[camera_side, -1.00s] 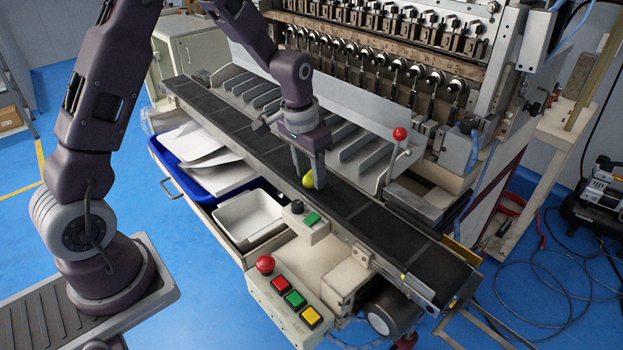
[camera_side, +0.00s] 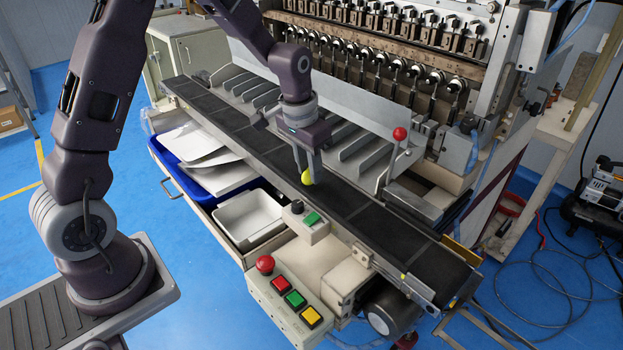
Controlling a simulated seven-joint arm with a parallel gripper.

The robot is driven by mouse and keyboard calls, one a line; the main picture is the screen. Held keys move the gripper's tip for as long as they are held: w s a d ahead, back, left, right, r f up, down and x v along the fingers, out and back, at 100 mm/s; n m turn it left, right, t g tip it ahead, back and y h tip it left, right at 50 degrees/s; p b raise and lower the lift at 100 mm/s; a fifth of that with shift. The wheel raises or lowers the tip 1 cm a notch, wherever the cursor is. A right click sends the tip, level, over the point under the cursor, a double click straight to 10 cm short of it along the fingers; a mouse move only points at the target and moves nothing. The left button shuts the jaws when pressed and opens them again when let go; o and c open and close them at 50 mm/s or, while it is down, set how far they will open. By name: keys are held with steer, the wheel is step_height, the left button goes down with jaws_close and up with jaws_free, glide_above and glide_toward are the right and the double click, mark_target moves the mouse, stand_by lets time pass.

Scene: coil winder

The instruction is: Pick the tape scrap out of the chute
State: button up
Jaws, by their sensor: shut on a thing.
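A small yellow piece, which looks like the tape scrap (camera_side: 307,178), is between the fingertips of my gripper (camera_side: 309,172). My gripper points down and is shut on it. The fingers partly hide the piece. They are over the black belt strip (camera_side: 344,205) in front of the machine; I cannot tell whether the piece clears the surface. The grey slanted chute channels (camera_side: 352,158) lie just behind and to the right of my gripper.
A red-knobbed lever (camera_side: 400,134) stands right of my gripper. In front are a white bin (camera_side: 250,222), a blue tray with papers (camera_side: 180,178) and a button box (camera_side: 290,300). A row of spindles (camera_side: 400,66) is behind.

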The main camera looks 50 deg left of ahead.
mark_target(303, 179)
steer(key=shift+s+r, duration=0.3)
steer(key=shift+r, duration=1)
steer(key=shift+s+r, duration=0.3)
steer(key=shift+r, duration=1.05)
steer(key=shift+s+r, duration=0.3)
steer(key=shift+r, duration=1)
